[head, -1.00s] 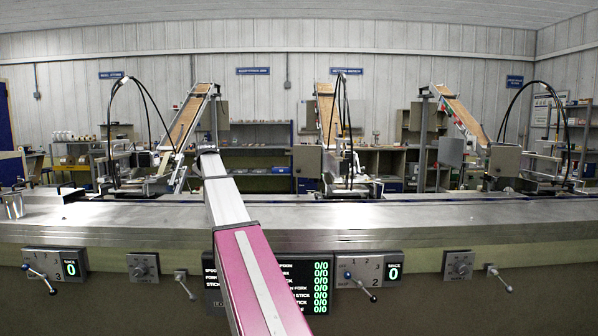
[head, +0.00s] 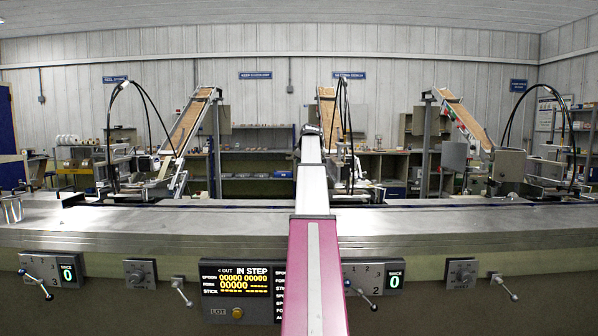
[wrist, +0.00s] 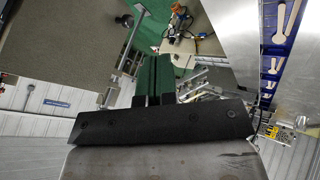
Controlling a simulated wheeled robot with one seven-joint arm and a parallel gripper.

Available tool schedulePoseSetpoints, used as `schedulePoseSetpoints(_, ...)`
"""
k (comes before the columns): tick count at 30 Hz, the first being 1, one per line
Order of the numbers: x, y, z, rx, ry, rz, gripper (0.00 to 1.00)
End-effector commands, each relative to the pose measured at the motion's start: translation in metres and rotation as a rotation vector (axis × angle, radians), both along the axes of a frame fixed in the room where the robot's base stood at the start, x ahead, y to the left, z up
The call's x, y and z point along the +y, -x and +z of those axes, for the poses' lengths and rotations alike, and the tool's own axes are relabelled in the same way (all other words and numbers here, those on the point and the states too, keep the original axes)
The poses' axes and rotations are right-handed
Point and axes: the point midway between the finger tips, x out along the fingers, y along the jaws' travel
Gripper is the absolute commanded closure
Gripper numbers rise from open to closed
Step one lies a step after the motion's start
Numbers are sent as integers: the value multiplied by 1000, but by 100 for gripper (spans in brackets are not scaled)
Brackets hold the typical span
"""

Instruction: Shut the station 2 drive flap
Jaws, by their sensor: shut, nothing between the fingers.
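The middle station (head: 357,172), which I take to be station 2, stands behind the steel bench in the head view, partly hidden by my arm. I cannot pick out its drive flap for certain. A flat grey-brown panel (wrist: 60,40) fills the upper left of the wrist view; I cannot tell whether it is the flap. My gripper (wrist: 153,78) shows in the wrist view with its dark fingers together, shut and empty. It points toward the station's machinery, with green surface beyond. In the head view the gripper itself is hidden at the far end of my arm.
A steel bench (head: 150,224) runs across the front, with a display panel (head: 237,283) and levers below. A blue channel (wrist: 279,50) holding wooden spoons is right of the gripper. Tilted feeders (head: 187,122) and black hoses rise behind the bench.

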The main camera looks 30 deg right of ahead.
Motion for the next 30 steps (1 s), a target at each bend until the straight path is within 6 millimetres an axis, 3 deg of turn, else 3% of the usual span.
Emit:
schedulePoseSetpoints(17,-10,-62,-78,0,-1,-1,100)
schedulePoseSetpoints(21,-28,-76,-72,-2,1,-2,100)
schedulePoseSetpoints(30,-39,-84,-72,-3,2,-1,100)
